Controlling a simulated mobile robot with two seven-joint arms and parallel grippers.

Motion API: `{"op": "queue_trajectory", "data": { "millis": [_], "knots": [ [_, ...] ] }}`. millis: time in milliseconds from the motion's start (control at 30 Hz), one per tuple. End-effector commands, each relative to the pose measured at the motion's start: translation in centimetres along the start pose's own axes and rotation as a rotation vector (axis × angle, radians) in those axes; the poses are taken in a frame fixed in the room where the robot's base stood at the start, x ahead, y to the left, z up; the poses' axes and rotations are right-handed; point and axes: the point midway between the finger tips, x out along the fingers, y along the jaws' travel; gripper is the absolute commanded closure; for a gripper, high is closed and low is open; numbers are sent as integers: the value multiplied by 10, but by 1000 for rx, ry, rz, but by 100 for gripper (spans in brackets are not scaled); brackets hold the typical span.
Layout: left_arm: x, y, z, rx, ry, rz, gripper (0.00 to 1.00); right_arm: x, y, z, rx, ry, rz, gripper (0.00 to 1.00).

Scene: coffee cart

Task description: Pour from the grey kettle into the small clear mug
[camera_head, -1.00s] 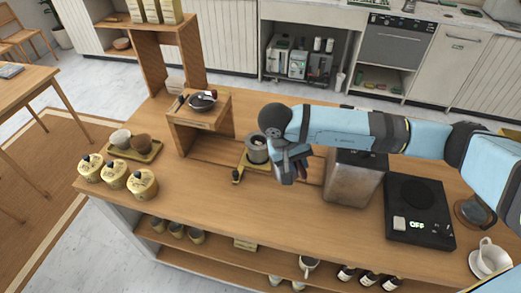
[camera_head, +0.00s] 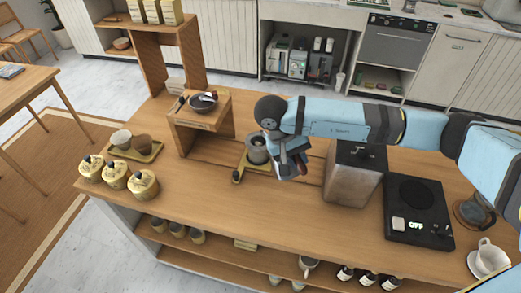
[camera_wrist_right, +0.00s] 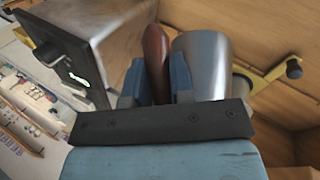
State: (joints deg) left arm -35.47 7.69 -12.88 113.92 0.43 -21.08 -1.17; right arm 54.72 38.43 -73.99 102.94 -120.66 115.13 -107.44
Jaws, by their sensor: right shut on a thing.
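The grey kettle (camera_head: 257,154) is a metal cylinder with a dark open top, near the middle of the counter. In the wrist view the gripper's two blue fingers (camera_wrist_right: 157,85) are shut on the kettle's brown handle (camera_wrist_right: 155,50). The kettle looks upright; I cannot tell whether it touches the surface below. My left gripper is not in view.
A metal box (camera_head: 352,180) stands close right of the gripper, beside a black scale (camera_head: 420,232). A yellow strip with a black knob (camera_head: 237,177) lies by the kettle. A wooden stand (camera_head: 200,122) is at its left. The front counter middle is clear.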

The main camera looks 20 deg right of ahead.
Motion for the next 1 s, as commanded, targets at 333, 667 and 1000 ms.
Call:
{"op": "queue_trajectory", "data": {
  "millis": [333,667,1000],
  "knots": [
    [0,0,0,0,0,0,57,0,0,0,-1,0,0,100],
    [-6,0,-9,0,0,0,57,-8,3,-1,-12,-24,13,100],
    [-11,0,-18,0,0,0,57,-13,4,-3,-27,-59,31,100]
  ]
}}
